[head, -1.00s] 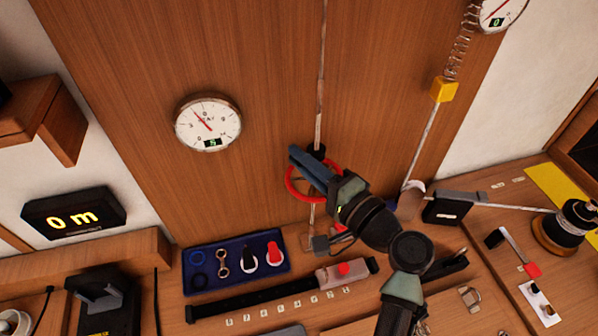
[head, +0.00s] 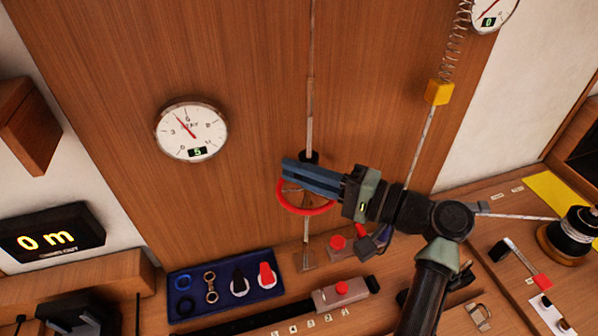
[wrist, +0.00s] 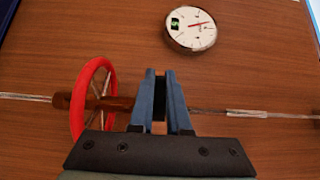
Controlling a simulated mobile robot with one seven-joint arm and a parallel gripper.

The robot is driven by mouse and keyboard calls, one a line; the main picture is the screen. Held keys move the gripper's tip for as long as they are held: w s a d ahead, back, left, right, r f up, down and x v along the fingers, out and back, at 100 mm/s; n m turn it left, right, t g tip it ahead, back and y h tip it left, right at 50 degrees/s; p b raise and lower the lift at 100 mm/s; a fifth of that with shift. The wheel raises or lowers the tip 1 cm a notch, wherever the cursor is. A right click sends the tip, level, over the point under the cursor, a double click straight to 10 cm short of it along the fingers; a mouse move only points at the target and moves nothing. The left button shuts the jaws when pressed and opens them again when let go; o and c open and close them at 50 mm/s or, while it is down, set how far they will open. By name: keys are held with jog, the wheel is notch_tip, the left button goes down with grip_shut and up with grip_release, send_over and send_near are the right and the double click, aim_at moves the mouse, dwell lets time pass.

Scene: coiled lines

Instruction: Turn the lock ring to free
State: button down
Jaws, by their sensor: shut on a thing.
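The lock ring appears to be the black collar (head: 309,156) on the upright rod (head: 311,110), just above the red handwheel (head: 305,209). My gripper (head: 287,167) reaches in from the right across the rod at the collar. In the wrist view its two blue fingers (wrist: 160,74) are shut on the dark collar (wrist: 159,92), which they partly hide. The red handwheel (wrist: 92,98) stands beside the fingers on the left there, apart from them. I cannot read any marking on the collar.
A round dial (head: 192,130) hangs on the wooden panel left of the rod. A second line with a yellow block (head: 438,92) runs to the right. A blue tray (head: 225,287) with small parts and a red-button unit (head: 340,245) lie below. The panel between dial and rod is clear.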

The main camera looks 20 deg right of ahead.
jog(key=shift+r, duration=0.1)
jog(key=c, duration=0.9)
grip_release()
jog(key=b+v, duration=0.3)
jog(key=v, duration=1)
jog(key=shift+b, duration=0.4)
